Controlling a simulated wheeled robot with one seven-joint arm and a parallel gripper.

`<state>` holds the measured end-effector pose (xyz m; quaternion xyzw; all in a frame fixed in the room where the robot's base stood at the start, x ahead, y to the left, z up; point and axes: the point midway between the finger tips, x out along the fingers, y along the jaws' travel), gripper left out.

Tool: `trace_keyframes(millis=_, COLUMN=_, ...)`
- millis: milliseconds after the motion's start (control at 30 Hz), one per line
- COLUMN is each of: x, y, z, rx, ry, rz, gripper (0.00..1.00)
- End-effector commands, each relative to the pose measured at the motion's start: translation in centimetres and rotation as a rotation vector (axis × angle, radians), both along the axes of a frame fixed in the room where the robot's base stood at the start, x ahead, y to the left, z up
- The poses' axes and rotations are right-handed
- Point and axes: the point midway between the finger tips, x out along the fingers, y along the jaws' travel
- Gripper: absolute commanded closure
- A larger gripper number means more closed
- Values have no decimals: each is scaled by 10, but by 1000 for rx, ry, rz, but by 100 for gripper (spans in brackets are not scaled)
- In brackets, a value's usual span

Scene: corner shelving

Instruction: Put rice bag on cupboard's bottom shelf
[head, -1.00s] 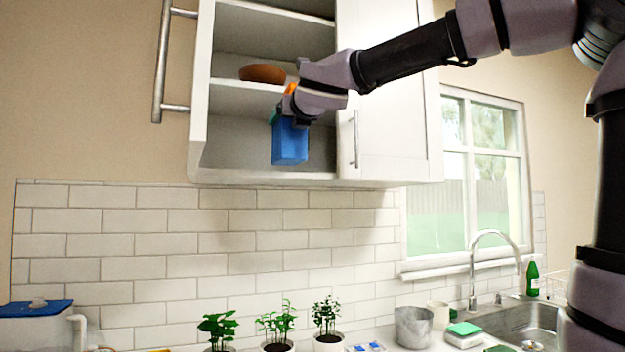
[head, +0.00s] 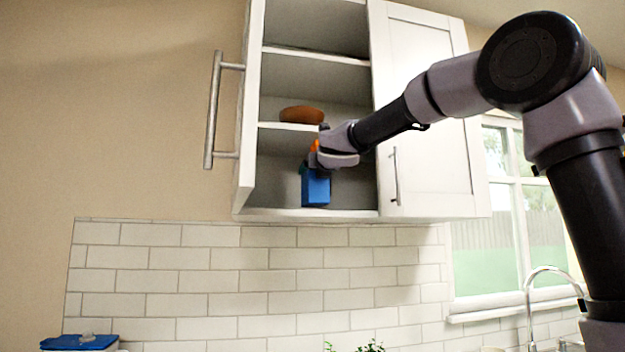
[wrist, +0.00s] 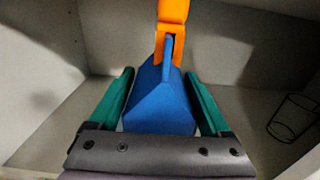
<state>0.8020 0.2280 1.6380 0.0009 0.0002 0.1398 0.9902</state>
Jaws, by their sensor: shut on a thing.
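The blue rice bag (head: 316,190) is upright in the open left part of the white cupboard, in its lowest compartment. Its lower end is at or just above the bottom shelf (head: 350,213); I cannot tell whether it touches. My gripper (head: 312,166) is shut on the upper part of the bag. In the wrist view the bag (wrist: 160,105) sits between the two teal fingers of my gripper (wrist: 159,76). An orange piece (wrist: 172,25) meets the bag's narrow end; I cannot tell what it belongs to.
A brown bowl-like thing (head: 301,115) sits on the shelf just above. A clear glass (wrist: 292,117) stands to the right of the bag in the wrist view. The cupboard's left door (head: 245,110) is open; the right door (head: 430,110) is shut.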

Motion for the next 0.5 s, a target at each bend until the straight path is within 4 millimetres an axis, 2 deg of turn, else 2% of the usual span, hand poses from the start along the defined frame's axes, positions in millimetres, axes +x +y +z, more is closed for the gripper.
trace_keyframes(millis=267, x=29, y=9, z=1, rx=0, ry=-3, rz=-1, gripper=100)
trace_keyframes(millis=500, x=29, y=8, z=-10, rx=0, ry=-2, rz=-1, gripper=100)
